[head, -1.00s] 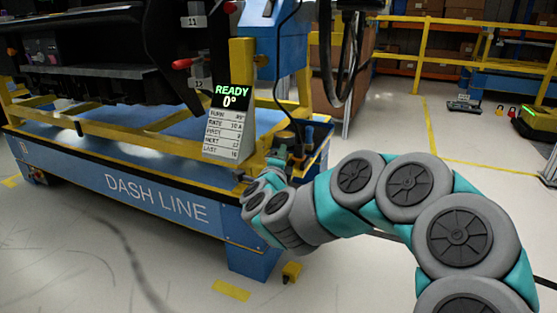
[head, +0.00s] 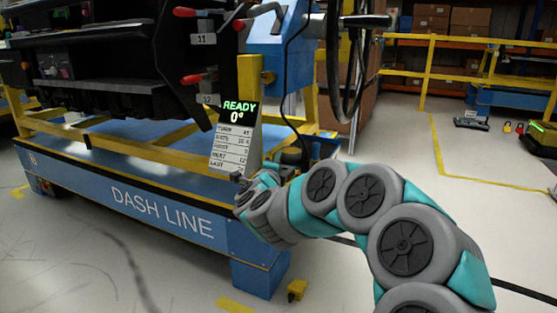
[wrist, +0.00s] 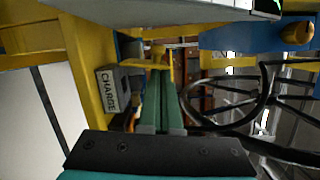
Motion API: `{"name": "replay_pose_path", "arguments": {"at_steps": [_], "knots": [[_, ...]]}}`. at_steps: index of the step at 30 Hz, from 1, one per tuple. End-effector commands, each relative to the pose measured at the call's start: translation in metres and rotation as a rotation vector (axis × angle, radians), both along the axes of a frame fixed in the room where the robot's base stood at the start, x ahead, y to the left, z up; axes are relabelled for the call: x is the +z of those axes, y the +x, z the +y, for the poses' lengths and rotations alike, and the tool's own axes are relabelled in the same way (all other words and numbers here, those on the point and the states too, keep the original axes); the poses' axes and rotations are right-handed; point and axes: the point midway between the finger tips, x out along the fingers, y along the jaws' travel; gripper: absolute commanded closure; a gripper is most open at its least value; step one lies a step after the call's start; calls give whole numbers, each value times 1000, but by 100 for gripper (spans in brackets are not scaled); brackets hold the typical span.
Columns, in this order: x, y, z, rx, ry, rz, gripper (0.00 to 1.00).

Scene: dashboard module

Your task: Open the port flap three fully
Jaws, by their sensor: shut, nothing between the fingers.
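The black dashboard module (head: 115,55) hangs on the yellow and blue stand at the upper left of the head view. I cannot make out port flap three in either view. My gripper (wrist: 161,75) shows in the wrist view as two green fingers shut together with nothing between them. In the head view its end is small, just below the READY sign (head: 237,135) and apart from the module; its fingers are hard to see there.
A blue DASH LINE base (head: 165,212) and yellow rails (head: 145,150) are left of my arm. Red-tipped levers (head: 192,79) stick out beside labels 11 and 12. A CHARGE box (wrist: 108,92) and black cables (wrist: 262,110) flank my fingers. Floor at right is mostly clear.

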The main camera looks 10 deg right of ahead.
Motion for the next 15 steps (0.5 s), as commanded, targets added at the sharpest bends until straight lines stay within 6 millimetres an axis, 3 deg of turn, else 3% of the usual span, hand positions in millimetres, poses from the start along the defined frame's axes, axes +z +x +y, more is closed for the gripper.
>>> {"name": "replay_pose_path", "arguments": {"at_steps": [9,15], "knots": [[12,5,7,1,-124,90,100],[10,8,10,0,-213,154,100]]}}
